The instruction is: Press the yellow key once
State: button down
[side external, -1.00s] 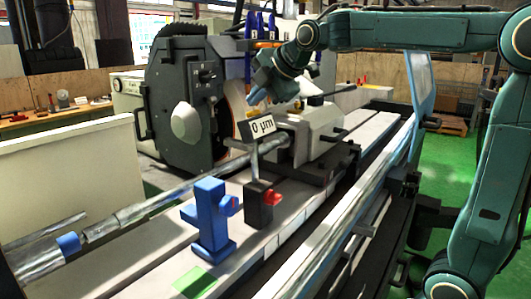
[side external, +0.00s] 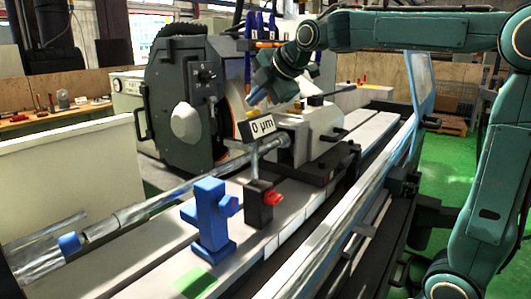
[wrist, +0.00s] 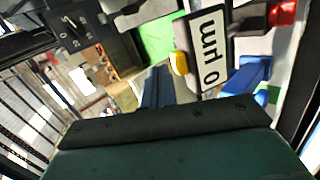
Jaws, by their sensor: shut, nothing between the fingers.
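The yellow key (wrist: 179,63) shows in the wrist view at the edge of a display reading "0 µm" (wrist: 208,50). My gripper (side external: 251,100) is above and behind the display in that view, pointing down. In the wrist view my gripper (wrist: 156,72) shows as blue fingers, shut and empty. Their tips appear beside the yellow key, with a visible gap in the picture; the depth between them is unclear.
A blue stand (side external: 209,215) and the black block with a red knob (side external: 272,198) stand on the machine bed. A long metal shaft (side external: 150,208) runs past them. The dark wheel housing (side external: 183,100) is left of my gripper.

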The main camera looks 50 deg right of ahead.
jog(key=shift+s+f, duration=0.2)
jog(key=shift+f, duration=0.4)
dwell(0.6)
jog(key=shift+w+r, duration=0.4)
jog(key=shift+r, duration=0.55)
jog(key=shift+w+r, duration=0.35)
jog(key=shift+r, duration=0.55)
jog(key=shift+w+r, duration=0.4)
jog(key=shift+r, duration=0.55)
jog(key=shift+s, duration=0.1)
jog(key=s+a+f+m+g, duration=0.1)
jog(key=s+f+m, duration=0.4)
jog(key=s, duration=0.5)
jog(key=s+a+f+m+g+y, duration=0.1)
jog(key=s+a+f+m+g, duration=0.1)
jog(key=s+f+m, duration=0.4)
jog(key=s+a+f+m+g, duration=0.1)
jog(key=s+a+f+m, duration=0.2)
jog(key=s, duration=1.1)
notch_tip(320, 180, down, 6)
jog(key=shift+a+r+m, duration=0.15)
jog(key=shift+a+m, duration=0.2)
jog(key=shift+m, duration=0.85)
